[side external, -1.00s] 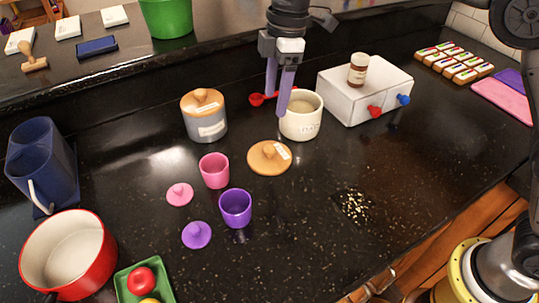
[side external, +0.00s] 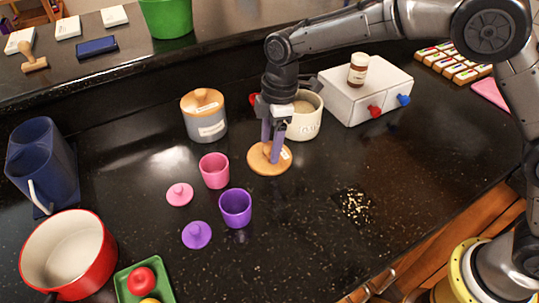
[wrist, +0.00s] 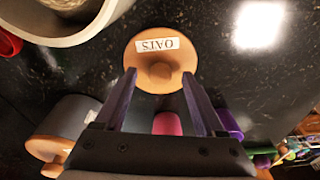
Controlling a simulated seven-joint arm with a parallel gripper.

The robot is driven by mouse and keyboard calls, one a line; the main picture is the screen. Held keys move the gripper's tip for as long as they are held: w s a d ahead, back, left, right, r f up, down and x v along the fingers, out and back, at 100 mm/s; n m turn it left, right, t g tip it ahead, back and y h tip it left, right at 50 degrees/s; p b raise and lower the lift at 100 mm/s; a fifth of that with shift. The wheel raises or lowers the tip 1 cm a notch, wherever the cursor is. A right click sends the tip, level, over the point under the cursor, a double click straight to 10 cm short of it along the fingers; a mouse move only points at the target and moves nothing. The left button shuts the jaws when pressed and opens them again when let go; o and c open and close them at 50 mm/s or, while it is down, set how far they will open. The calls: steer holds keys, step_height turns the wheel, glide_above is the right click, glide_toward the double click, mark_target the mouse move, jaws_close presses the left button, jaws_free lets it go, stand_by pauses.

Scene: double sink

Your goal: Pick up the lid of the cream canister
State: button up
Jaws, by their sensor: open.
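The lid (side external: 265,164) is a round wooden disc with a knob and a white label, lying flat on the black counter in front of the open cream canister (side external: 306,118). In the wrist view the lid (wrist: 152,48) has its label reading OATS, and its knob (wrist: 160,73) shows between the fingertips. My gripper (side external: 272,154) points down at the lid, fingers apart and holding nothing; it also shows in the wrist view (wrist: 159,75). I cannot tell whether the fingertips touch the lid. The gripper partly hides the cream canister in the side view.
A grey canister (side external: 206,123) with a wooden lid stands to the left. Pink (side external: 214,172) and purple (side external: 235,208) cups stand at the front left, their small lids nearby. A white drawer box (side external: 366,90) stands behind right. The counter at front right is mostly clear.

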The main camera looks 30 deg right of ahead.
steer(key=shift+f, duration=0.25)
jaws_close()
steer(key=shift+r, duration=0.1)
stand_by(0.3)
